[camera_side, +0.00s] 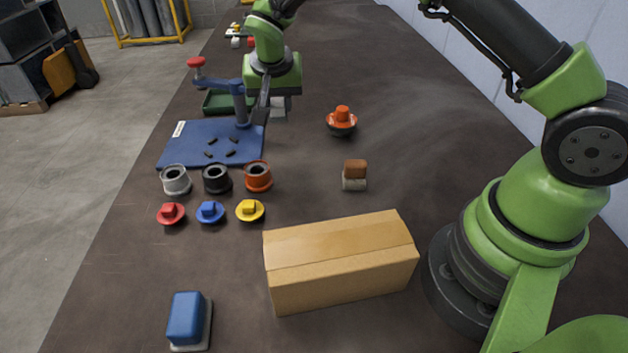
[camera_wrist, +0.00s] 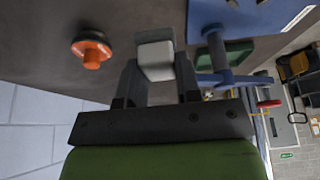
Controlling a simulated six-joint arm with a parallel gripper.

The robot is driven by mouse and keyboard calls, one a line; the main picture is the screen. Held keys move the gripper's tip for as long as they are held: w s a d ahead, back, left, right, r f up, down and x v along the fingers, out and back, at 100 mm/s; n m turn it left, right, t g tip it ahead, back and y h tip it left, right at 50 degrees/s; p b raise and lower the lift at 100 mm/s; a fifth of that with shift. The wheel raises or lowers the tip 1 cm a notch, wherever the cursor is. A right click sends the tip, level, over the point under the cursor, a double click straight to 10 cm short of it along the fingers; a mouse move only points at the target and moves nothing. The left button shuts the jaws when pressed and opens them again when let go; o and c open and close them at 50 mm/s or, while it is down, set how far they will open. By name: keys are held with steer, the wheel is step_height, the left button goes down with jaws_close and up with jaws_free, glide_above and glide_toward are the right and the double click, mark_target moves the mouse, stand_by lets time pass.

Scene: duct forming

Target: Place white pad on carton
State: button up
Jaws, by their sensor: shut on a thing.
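My gripper (camera_wrist: 157,74) is shut on the white pad (camera_wrist: 155,58), a small pale block between the two fingers in the wrist view. In the side view my gripper (camera_side: 272,103) is at the back of the table, right of the blue fixture, and the pad (camera_side: 281,105) shows partly behind a finger. I cannot tell whether the pad touches the table. The carton (camera_side: 340,260), a closed brown cardboard box, lies at the front centre, well apart from my gripper. Its top is bare.
A blue plate with a clamp post (camera_side: 211,143) and a green tray (camera_side: 217,102) are left of my gripper. Several coloured rings and knobs stand in rows left of the carton. An orange knob (camera_side: 342,120), a brown-and-white block (camera_side: 355,174) and a blue block (camera_side: 187,319) stand apart.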

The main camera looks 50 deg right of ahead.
steer(key=s+a+r, duration=0.3)
steer(key=s+a, duration=0.2)
steer(key=a, duration=0.3)
step_height(320, 180, up, 6)
glide_above(315, 237)
steer(key=s+a, duration=0.1)
step_height(315, 237, down, 10)
steer(key=shift+s+a+r, duration=0.1)
steer(key=shift+r, duration=0.1)
steer(key=o, duration=0.5)
steer(key=shift+f, duration=0.15)
steer(key=shift+c, duration=0.2)
steer(key=o, duration=0.5)
steer(key=shift+c, duration=0.2)
